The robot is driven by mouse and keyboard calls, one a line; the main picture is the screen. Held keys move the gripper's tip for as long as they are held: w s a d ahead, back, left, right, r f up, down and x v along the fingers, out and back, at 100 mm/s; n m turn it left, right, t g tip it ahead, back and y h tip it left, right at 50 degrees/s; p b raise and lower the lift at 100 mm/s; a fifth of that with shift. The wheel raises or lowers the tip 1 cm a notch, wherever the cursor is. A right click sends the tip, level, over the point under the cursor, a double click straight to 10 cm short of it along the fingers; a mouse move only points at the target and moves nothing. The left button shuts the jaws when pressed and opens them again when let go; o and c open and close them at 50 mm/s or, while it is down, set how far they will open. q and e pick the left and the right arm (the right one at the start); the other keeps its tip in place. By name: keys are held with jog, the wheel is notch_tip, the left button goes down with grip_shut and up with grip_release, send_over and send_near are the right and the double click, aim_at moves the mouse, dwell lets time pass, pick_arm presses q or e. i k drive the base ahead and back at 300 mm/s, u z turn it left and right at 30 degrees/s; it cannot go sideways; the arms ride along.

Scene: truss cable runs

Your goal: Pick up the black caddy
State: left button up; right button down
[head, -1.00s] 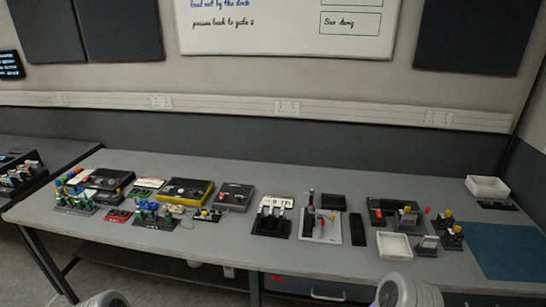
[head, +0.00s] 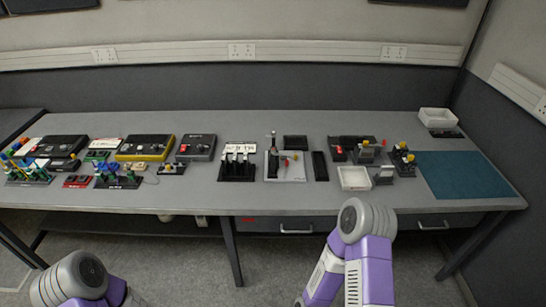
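Several small black holders stand on the grey table (head: 260,205), and I cannot tell for sure which is the black caddy. A low black tray (head: 340,141) at right of centre has a red part and other small items in or around it. A plain dark box (head: 295,142) stands just left of it. A black rack (head: 236,174) with white tops stands near the middle. Parts of both my arms show at the bottom of the head view, left and right. Neither gripper is in view.
A teal mat (head: 465,175) covers the table's right end, with a white bin (head: 437,117) behind it. A white tray (head: 353,179) sits near the front edge. A yellow-edged case (head: 146,148) and colourful racks crowd the left. The front strip is mostly clear.

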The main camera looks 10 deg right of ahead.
aim_at(273, 159)
jog(key=z, duration=2.15)
jog(key=i, duration=1.2)
jog(key=u, duration=1.75)
